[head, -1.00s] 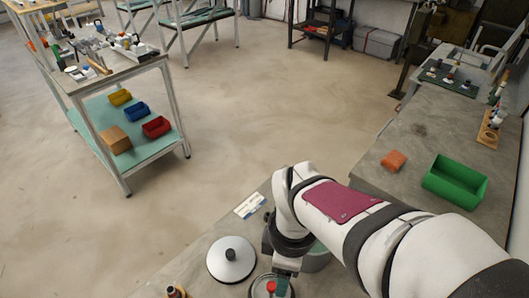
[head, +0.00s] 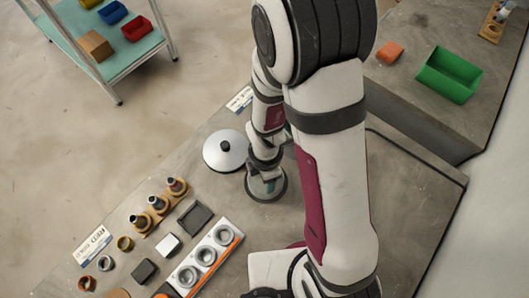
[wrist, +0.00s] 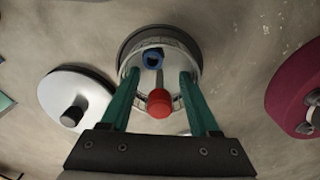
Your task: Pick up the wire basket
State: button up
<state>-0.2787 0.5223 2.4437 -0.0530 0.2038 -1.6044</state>
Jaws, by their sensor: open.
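The wire basket (wrist: 159,103) shows in the wrist view as a pale meshed round shape with an upright stem topped by a red knob. It sits inside a round, dark-rimmed vessel (wrist: 127,43). A blue ring-shaped part lies inside it (wrist: 153,58). My gripper (wrist: 160,74) is open, its two teal fingers on either side of the stem and knob, nothing clamped between them. In the head view my gripper (head: 270,184) is over the vessel (head: 266,194), and my arm hides much of it; the basket cannot be made out there.
A silver lid with a black knob (head: 225,150) lies close to the left of the vessel. Stacked parts on a wooden strip (head: 157,203), a dark tray (head: 195,219) and a white holder with rings (head: 206,256) stand nearer. A green bin (head: 449,73) is far right.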

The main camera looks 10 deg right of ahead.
grip_shut()
dwell(0.5)
jog(key=shift+r, duration=0.8)
jog(key=r, duration=0.2)
jog(key=shift+d+r, duration=0.2)
jog(key=shift+r, duration=0.15)
jog(key=s+d+r, duration=0.3)
jog(key=d+r, duration=0.5)
jog(key=d, duration=0.3)
